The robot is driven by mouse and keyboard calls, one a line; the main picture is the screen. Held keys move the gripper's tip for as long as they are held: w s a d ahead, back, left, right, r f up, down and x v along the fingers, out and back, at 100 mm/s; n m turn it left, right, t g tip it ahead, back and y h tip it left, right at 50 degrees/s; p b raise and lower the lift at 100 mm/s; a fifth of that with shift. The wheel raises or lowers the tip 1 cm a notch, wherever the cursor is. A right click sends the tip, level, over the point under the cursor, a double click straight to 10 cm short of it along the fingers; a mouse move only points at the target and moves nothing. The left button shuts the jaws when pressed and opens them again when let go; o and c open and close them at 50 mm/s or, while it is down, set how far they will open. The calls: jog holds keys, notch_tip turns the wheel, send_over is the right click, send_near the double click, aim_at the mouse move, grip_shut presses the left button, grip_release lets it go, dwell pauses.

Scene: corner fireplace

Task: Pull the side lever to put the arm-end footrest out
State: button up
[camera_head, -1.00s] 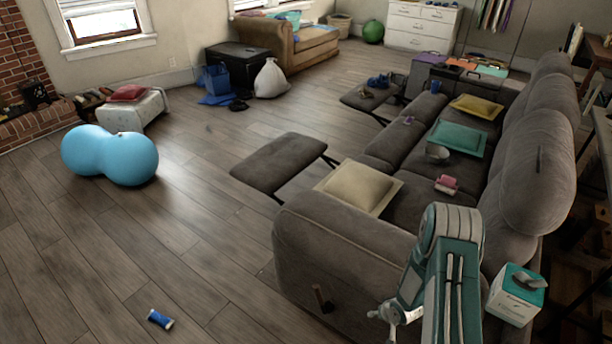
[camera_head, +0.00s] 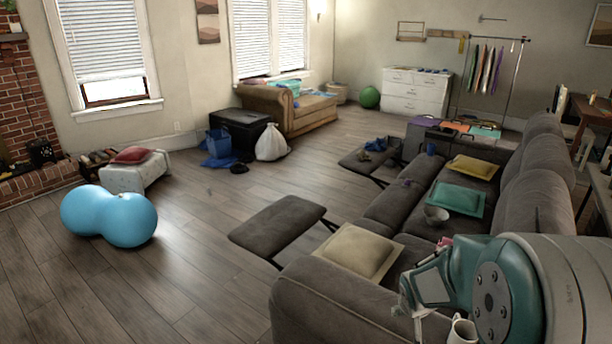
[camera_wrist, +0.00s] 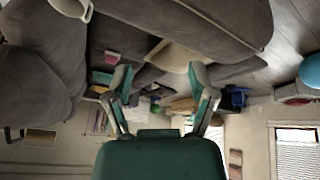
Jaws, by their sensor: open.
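The grey sofa (camera_head: 320,305) stands at the right in the head view, its near arm end at the bottom edge. A flat grey footrest (camera_head: 285,225) stands out from its near end on a thin dark leg. A second footrest (camera_head: 352,160) stands out farther along. The side lever is in neither current view; the lower part of the near arm end is out of frame. In the wrist view my gripper (camera_wrist: 160,82) is open and empty, fingers apart, with the sofa (camera_wrist: 215,25) shown upside down beyond it. My arm covers part of the sofa in the head view.
A beige cushion (camera_head: 358,250) and a teal cushion (camera_head: 458,197) lie on the sofa. A white mug (camera_head: 462,331) is beside my arm. A blue peanut-shaped ball (camera_head: 108,217) sits on the floor at left. The wooden floor (camera_head: 190,270) between is largely clear.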

jog(key=s+a+f+v, duration=0.1)
jog(key=s+v, duration=0.2)
jog(key=v, duration=1.2)
jog(key=s+a+r+y, duration=0.1)
jog(key=s+a+r, duration=0.1)
jog(key=s, duration=0.5)
jog(key=s+a+r, duration=0.3)
jog(key=s+r, duration=0.1)
jog(key=s, duration=0.3)
jog(key=shift+n+t+y, duration=0.3)
jog(key=shift+y, duration=0.1)
jog(key=shift+s+a+r, duration=0.1)
jog(key=shift+s+a, duration=0.1)
jog(key=shift+s, duration=0.15)
jog(key=shift+c, duration=1.2)
grip_shut()
